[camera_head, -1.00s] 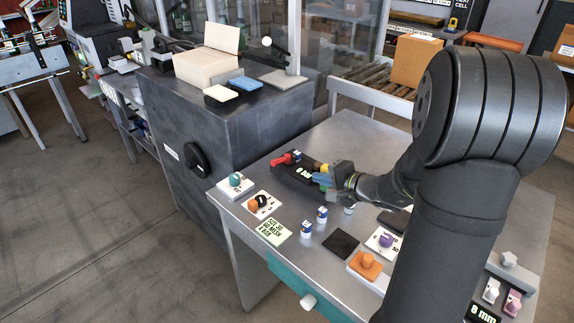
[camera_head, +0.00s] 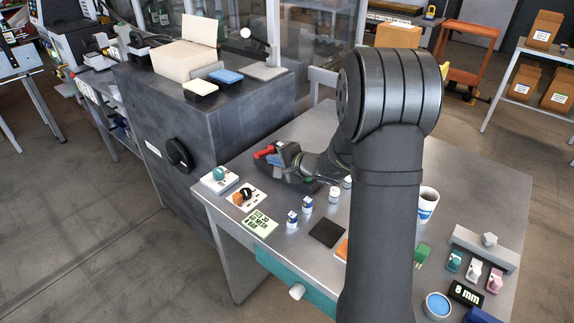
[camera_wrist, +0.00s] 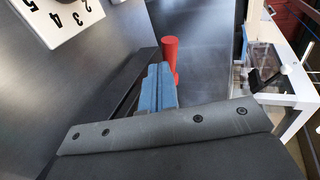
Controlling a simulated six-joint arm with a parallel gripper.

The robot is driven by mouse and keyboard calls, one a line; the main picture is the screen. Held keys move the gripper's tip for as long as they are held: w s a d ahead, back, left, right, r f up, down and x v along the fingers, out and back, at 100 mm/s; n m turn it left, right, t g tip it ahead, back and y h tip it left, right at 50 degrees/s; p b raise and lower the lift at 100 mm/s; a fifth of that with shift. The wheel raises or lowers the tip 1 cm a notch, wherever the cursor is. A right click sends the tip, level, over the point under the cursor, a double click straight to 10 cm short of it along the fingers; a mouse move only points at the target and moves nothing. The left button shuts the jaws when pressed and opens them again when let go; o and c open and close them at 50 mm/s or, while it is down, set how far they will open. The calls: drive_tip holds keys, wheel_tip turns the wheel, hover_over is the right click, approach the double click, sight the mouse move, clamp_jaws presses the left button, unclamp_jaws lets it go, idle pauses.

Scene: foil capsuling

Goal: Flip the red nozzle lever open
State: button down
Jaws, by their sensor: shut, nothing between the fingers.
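The red nozzle lever (camera_head: 264,152) is at the far left end of a dark block on the grey table, near the machine cabinet. In the wrist view it shows as a red upright cylinder (camera_wrist: 171,55) just beyond my fingertips. My gripper (camera_head: 275,160) is shut and empty, its blue fingers (camera_wrist: 158,90) pointing at the lever from the right. The fingertips are very close to the lever; I cannot tell whether they touch. My gripper hides much of the dark block and the lever's base.
Small bottles (camera_head: 307,204) stand in front. The dark cabinet (camera_head: 200,120) rises behind left. A paper cup (camera_head: 427,205) stands at the right.

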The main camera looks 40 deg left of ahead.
sight(258, 155)
drive_tip(key=shift+a+r, duration=0.15)
drive_tip(key=shift+a, duration=0.8)
drive_tip(key=shift+s+a, duration=0.25)
drive_tip(key=shift+a, duration=0.1)
drive_tip(key=shift+s+a, duration=0.15)
drive_tip(key=shift+a, duration=0.05)
drive_tip(key=shift+s+a, duration=0.35)
drive_tip(key=shift+a, duration=0.5)
drive_tip(key=a+m+t, duration=0.1)
drive_tip(key=a, duration=0.1)
drive_tip(key=w+a+m+t, duration=0.1)
drive_tip(key=a, duration=0.2)
drive_tip(key=shift+w+a+t, duration=0.2)
drive_tip(key=shift+a+t, duration=0.05)
drive_tip(key=shift+t, duration=0.15)
drive_tip(key=shift+w+m+h, duration=0.1)
drive_tip(key=shift+m+h, duration=0.2)
drive_tip(key=shift+m, duration=0.1)
idle(1.3)
